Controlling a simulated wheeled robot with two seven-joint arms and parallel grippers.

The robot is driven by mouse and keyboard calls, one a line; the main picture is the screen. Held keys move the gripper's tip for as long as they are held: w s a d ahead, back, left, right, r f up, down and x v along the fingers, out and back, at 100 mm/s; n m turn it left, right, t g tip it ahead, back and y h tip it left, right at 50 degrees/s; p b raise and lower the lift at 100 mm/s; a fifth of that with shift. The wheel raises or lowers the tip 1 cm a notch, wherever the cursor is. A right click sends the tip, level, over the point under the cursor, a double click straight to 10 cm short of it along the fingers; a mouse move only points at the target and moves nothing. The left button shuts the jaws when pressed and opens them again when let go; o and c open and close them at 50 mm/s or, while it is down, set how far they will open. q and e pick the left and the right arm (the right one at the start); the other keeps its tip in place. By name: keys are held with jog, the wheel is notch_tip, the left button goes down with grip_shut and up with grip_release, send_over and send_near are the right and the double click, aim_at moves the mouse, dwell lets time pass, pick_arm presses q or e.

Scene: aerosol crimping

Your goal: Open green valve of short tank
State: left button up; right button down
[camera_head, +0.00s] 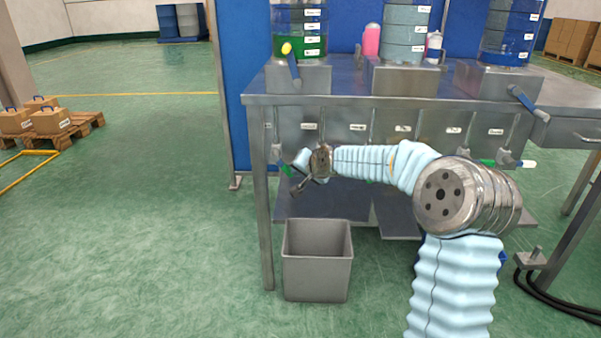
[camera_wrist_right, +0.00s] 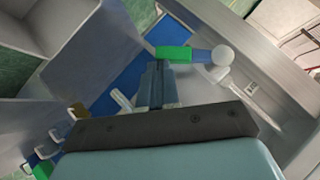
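A green valve handle (camera_head: 287,170) shows at the left end of the workbench front, partly hidden by my right arm. In the right wrist view, a green handle (camera_wrist_right: 174,53) sits beside a pale round-ended fitting (camera_wrist_right: 221,56). My right gripper (camera_head: 297,189) is low in front of the bench's left end. In the wrist view its fingers (camera_wrist_right: 157,75) are close together, tips just by the green handle; whether they touch it is unclear. Nothing is seen held between them. A clear tank with green contents (camera_head: 287,46) stands above on the bench. My left gripper is out of view.
A grey bin (camera_head: 317,278) stands on the floor below the gripper. Further tanks (camera_head: 404,35) stand along the bench (camera_head: 345,88). Another green-handled valve (camera_head: 487,162) is at the right of the bench front. Floor to the left is clear, with boxes on a pallet (camera_head: 85,121) beyond.

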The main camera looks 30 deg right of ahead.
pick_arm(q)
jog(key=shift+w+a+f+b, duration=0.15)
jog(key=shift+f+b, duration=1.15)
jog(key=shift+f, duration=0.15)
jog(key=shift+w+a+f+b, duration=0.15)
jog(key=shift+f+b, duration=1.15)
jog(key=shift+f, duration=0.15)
pick_arm(e)
jog(key=shift+m+t+y, duration=0.3)
jog(key=shift+t+y, duration=0.1)
jog(key=shift+w+a+f, duration=0.25)
jog(key=shift+a+f, duration=0.2)
jog(key=shift+f, duration=0.2)
jog(key=shift+w+a+f, duration=0.3)
jog(key=shift+a+f, duration=0.1)
jog(key=shift+f, duration=0.2)
jog(key=shift+w+a+f, duration=0.25)
jog(key=shift+a+f, duration=0.2)
jog(key=shift+f, duration=0.2)
jog(key=shift+a, duration=0.1)
